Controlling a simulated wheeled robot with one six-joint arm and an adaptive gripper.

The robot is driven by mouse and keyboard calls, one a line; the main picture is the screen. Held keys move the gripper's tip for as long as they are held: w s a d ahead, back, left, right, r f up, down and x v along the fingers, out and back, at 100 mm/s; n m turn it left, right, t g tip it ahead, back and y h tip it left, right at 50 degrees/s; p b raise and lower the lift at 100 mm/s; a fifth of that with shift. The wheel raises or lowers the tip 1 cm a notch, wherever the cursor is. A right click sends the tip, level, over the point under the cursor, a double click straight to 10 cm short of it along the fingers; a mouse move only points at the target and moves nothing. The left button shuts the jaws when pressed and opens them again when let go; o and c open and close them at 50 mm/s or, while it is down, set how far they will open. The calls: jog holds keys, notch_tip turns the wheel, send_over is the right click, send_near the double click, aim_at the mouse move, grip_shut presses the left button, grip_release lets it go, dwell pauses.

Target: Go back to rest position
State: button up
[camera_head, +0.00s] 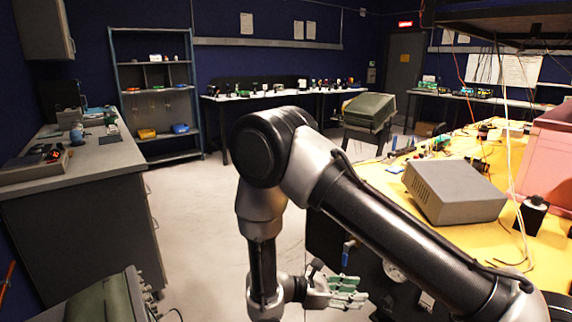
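My arm fills the middle of the head view, bent at a black elbow, with its forearm hanging down. My gripper (345,291) is at the bottom centre, low beside the front of the yellow-topped bench (400,190). Its pale green fingers point to the right. They are small and partly overlapping, so I cannot tell how far apart they are. I see no object clearly held in them.
A grey box (455,190) and a pink container (545,160) stand on the yellow bench. A grey counter (75,165) is at left, a green-topped case (105,300) at lower left. Shelves (157,95) stand behind. Pale floor (195,220) between is clear.

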jog(key=s+d+r+m+y, duration=0.5)
jog(key=d+r+m, duration=0.1)
jog(key=r, duration=0.5)
jog(key=s+d+r+m+t+y, duration=0.1)
jog(key=s+d+r+m+y, duration=0.3)
jog(key=r, duration=0.6)
jog(key=s+d+r+m+t+y, duration=0.1)
jog(key=s+d+r+m+y, duration=0.4)
jog(key=d+r+m, duration=0.4)
notch_tip(320, 180, up, 3)
jog(key=shift+s+f+y, duration=0.15)
jog(key=shift+s+y, duration=0.15)
jog(key=shift+s, duration=0.35)
